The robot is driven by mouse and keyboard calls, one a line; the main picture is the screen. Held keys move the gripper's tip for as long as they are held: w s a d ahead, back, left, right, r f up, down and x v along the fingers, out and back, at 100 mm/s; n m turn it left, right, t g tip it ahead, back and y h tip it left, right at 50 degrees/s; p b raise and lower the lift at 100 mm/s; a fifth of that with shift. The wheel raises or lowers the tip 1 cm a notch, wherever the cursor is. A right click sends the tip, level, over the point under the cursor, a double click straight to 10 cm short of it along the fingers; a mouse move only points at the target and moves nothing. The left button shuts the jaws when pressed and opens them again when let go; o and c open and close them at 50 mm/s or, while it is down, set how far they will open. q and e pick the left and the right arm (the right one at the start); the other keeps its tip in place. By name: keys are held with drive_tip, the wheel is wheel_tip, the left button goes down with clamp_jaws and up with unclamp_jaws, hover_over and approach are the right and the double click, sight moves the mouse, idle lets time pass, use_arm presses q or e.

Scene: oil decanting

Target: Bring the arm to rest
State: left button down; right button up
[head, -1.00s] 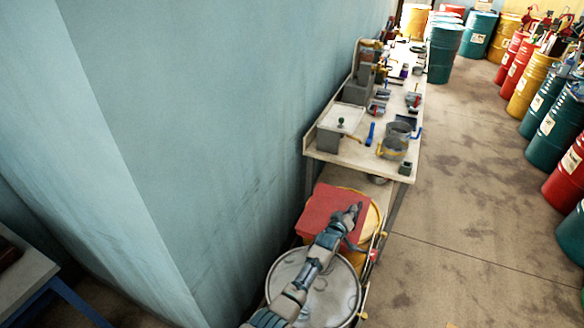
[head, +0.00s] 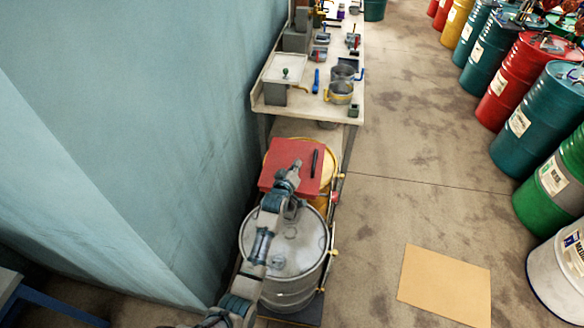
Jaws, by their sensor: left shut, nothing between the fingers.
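My left arm comes up from the bottom of the head view over a grey drum (head: 310,250). My left gripper (head: 291,174) is shut and empty, seen from above over the front part of a red flat-topped block (head: 310,180). I cannot tell how high it is above the block. A thin dark stick-like object (head: 315,163) lies on the red block, just right of the gripper and apart from it. The red block rests on a yellow drum (head: 329,168). My right gripper is not in view.
A workbench (head: 300,105) with pots, a blue-handled tool (head: 316,82) and boxes stands beyond the drums. A blue wall (head: 150,120) is close on the left. Rows of coloured drums (head: 518,80) stand at right. A tan sheet (head: 445,285) lies on otherwise open floor.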

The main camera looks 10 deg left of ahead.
use_arm(q)
drive_tip(key=s+a+f+m+g, duration=0.25)
drive_tip(key=s+f, duration=0.35)
drive_tip(key=s, duration=0.4)
drive_tip(key=s+a+f+m+g, duration=0.1)
drive_tip(key=s+a+f+g, duration=0.2)
drive_tip(key=s+f, duration=0.55)
drive_tip(key=s+a+m+g+y, duration=0.2)
drive_tip(key=s+m+g, duration=0.35)
drive_tip(key=s, duration=2.25)
wheel_tip(320, 180, down, 28)
drive_tip(key=s+g+b, duration=0.2)
drive_tip(key=s+a+f+b, duration=0.1)
drive_tip(key=s+f, duration=0.8)
drive_tip(key=s+a+f+g+b, duration=0.1)
drive_tip(key=s+a+f, duration=0.1)
drive_tip(key=s+f, duration=0.7)
drive_tip(key=shift+a+f+g, duration=0.3)
drive_tip(key=shift+f, duration=0.35)
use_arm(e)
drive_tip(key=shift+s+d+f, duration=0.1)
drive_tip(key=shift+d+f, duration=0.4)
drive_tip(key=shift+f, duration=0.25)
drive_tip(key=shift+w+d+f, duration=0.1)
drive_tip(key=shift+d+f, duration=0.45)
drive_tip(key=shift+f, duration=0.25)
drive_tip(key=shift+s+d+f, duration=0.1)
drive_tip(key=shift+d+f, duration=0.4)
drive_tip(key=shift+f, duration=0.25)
